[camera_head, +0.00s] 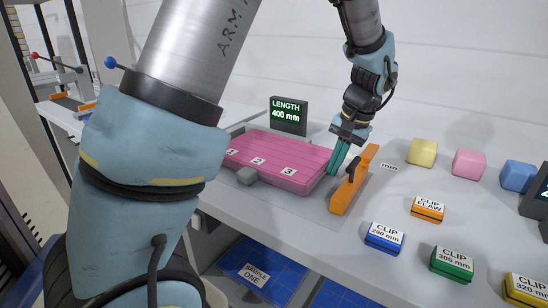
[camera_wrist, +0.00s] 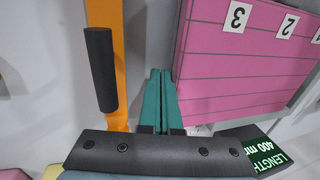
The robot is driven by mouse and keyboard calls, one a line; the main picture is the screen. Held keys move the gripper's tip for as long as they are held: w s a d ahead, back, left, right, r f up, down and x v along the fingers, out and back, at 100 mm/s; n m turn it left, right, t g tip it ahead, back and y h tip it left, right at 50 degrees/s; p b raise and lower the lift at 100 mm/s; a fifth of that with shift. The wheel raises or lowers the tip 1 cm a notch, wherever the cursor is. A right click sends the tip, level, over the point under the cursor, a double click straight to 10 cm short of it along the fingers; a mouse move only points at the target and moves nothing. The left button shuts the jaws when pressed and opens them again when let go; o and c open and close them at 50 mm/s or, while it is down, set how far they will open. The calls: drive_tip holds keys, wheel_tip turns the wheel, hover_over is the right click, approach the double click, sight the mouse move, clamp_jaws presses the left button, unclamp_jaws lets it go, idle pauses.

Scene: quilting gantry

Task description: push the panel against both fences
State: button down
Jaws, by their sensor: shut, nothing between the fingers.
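The pink panel (camera_head: 275,150), marked 1, 2 and 3, lies flat in a grey tray-like frame on the table. It also shows at the right of the wrist view (camera_wrist: 235,70). My gripper (camera_head: 333,170) has its teal fingers shut and empty, pointing down beside the panel's right end. In the wrist view, the fingers (camera_wrist: 162,78) are close along the panel's edge; I cannot tell whether they touch it. An orange bar with a black handle (camera_head: 352,185) stands to the right of the fingers, apart from the panel. The fences are hard to make out; my arm hides the panel's left part.
Labelled clips, including a blue one (camera_head: 385,238), and coloured cubes, including a yellow one (camera_head: 422,152), occupy the table's right side.

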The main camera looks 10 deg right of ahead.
sight(321, 164)
drive_tip(key=shift+w+a, duration=0.1)
idle(0.5)
drive_tip(key=shift+w+a, duration=0.3)
drive_tip(key=shift+a, duration=0.05)
drive_tip(key=shift+w+a, duration=0.75)
drive_tip(key=shift+w+a+p, duration=0.3)
drive_tip(key=shift+w+a, duration=0.15)
drive_tip(key=shift+a, duration=0.1)
drive_tip(key=shift+w+a, duration=0.1)
idle(0.3)
drive_tip(key=shift+s+d, duration=0.6)
drive_tip(key=shift+d, duration=0.05)
idle(0.9)
